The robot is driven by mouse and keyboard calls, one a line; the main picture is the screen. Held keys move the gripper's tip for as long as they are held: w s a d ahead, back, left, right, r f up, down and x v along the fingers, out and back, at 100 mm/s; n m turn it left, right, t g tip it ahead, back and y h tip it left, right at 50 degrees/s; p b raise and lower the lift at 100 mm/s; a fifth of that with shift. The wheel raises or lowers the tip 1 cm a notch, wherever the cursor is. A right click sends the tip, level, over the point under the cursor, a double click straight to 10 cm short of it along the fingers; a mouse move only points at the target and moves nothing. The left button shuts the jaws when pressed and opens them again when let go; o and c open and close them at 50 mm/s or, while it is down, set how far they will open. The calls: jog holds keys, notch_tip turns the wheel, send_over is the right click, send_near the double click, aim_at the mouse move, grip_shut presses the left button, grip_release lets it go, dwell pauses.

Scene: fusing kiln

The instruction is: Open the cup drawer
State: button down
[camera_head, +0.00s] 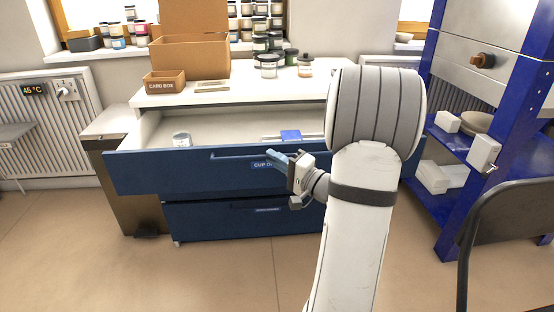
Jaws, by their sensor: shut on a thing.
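The cup drawer (150,173) is the upper blue drawer of the white-topped cabinet, with a label beginning "CUP D" on its front. It stands pulled out, and its pale inside shows behind the front. A small grey-white cup or tin (181,140) and a blue item (291,135) are inside it. A thin blue bar handle (240,157) runs along the upper part of the front. My gripper (275,160) is at the right part of this handle, shut on it. My arm hides the right end of the drawer.
A closed lower blue drawer (215,222) is below. The white top (225,84) holds a cardboard box (190,57), a card box (163,83) and jars (268,66). A brown bin (130,185) stands left, a blue shelf rack (446,140) and dark chair (510,215) right. Front floor is clear.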

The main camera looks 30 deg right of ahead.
jog(key=c, duration=1.5)
grip_release()
jog(key=shift+s, duration=0.1)
jog(key=shift+p+v, duration=0.8)
jog(key=shift+v, duration=3.05)
